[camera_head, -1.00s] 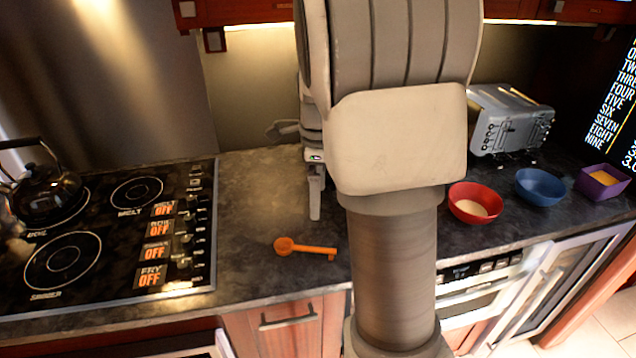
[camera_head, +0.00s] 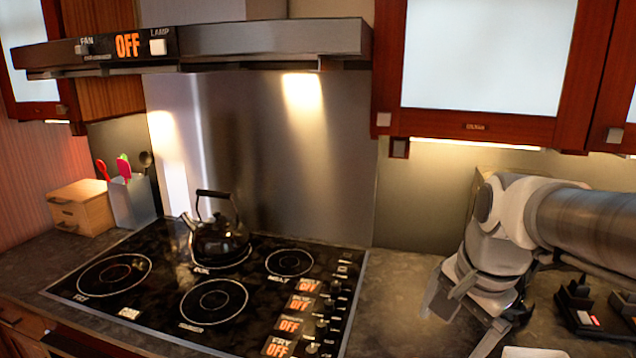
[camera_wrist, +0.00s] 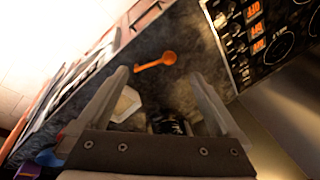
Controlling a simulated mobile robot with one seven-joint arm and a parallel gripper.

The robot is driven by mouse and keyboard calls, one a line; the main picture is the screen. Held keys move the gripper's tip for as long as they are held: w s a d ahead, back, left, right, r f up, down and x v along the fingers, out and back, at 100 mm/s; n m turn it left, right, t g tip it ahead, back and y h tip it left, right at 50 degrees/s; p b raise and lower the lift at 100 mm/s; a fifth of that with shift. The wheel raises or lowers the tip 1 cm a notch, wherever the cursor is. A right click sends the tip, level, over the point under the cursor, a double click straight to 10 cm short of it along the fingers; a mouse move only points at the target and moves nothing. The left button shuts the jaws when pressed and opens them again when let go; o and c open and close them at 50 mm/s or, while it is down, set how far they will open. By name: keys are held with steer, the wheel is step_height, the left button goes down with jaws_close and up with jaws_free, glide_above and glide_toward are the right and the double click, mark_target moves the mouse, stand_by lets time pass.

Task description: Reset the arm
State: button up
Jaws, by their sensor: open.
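My arm stands at the right of the head view, bent down over the counter to the right of the stove. My gripper (camera_wrist: 160,76) is open in the wrist view, its two fingers apart with nothing held between them. An orange spoon (camera_wrist: 155,62) lies on the dark counter beyond the fingertips, apart from them. The spoon is not visible in the head view now.
The stove (camera_head: 215,300) carries a black kettle (camera_head: 220,238); its edge also shows in the wrist view (camera_wrist: 232,62). A range hood (camera_head: 270,45) and upper cabinets (camera_head: 476,127) hang above. A pale object (camera_wrist: 127,103) lies near the left finger.

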steer(key=s+a+n+t, duration=0.2)
steer(key=s+a+n, duration=0.3)
steer(key=s+n, duration=0.3)
steer(key=shift+s+n+t, duration=0.3)
steer(key=shift+s+n, duration=0.1)
steer(key=shift+n, duration=1.5)
steer(key=shift+r, duration=0.1)
